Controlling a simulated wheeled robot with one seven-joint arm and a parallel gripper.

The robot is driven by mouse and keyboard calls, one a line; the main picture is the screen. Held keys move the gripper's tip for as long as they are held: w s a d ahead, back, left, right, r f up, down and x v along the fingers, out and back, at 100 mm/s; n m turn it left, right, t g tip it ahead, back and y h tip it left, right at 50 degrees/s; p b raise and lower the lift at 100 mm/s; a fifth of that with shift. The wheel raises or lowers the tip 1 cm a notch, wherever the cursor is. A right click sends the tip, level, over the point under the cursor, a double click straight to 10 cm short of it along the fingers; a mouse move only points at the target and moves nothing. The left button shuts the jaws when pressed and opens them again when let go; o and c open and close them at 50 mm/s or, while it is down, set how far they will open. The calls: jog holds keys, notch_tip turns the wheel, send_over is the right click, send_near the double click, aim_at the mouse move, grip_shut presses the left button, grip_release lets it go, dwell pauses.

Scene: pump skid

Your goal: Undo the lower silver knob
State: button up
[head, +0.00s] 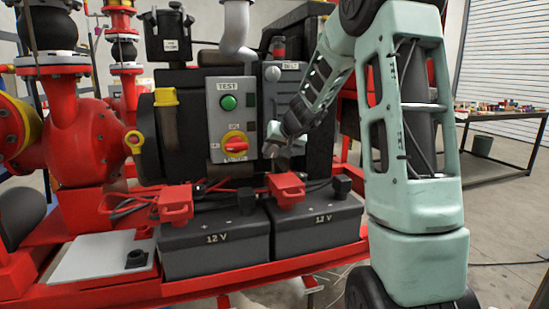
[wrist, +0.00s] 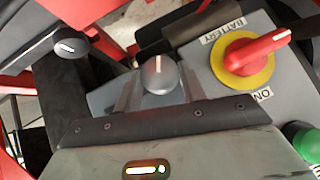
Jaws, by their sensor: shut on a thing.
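The lower silver knob (wrist: 158,75) is a small round grey knob with a white pointer line, seen in the wrist view on a grey panel. My gripper (wrist: 158,92) has a finger on each side of it and is shut on it. In the head view my gripper (head: 277,150) is at the lower part of the narrow grey panel, right of the red switch, and mostly hides this knob. The upper silver knob (head: 273,73) sits higher on the same panel, clear of my gripper.
Left of my gripper in the head view is a control box with a green button (head: 229,102) and a red rotary switch on yellow (head: 236,145). Below are two black batteries (head: 215,243) with red terminal covers (head: 287,188) and cables. A dark capped part (wrist: 70,43) is near in the wrist view.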

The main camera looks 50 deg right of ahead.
jog(key=b, duration=0.3)
jog(key=f+m+t+y+b, duration=0.1)
jog(key=b, duration=0.2)
jog(key=shift+s+d+f+y, duration=0.1)
jog(key=shift+d+f+y, duration=0.05)
jog(key=shift+d+y, duration=0.15)
jog(key=m+t+y+b, duration=0.1)
jog(key=t+b, duration=0.1)
jog(key=b, duration=0.4)
jog(key=shift+s+m+y+b, duration=0.1)
jog(key=shift+m+y+b, duration=0.3)
jog(key=m+t+y+b, duration=0.1)
jog(key=t+b, duration=0.1)
jog(key=b, duration=0.3)
jog(key=shift+d+m+y, duration=0.15)
jog(key=shift+m+y, duration=0.15)
jog(key=m+t+y+b, duration=0.1)
jog(key=b, duration=0.2)
jog(key=shift+m+t, duration=0.3)
jog(key=o, duration=1)
jog(key=shift+c, duration=0.2)
jog(key=shift+s+r, duration=0.1)
jog(key=shift+r, duration=0.1)
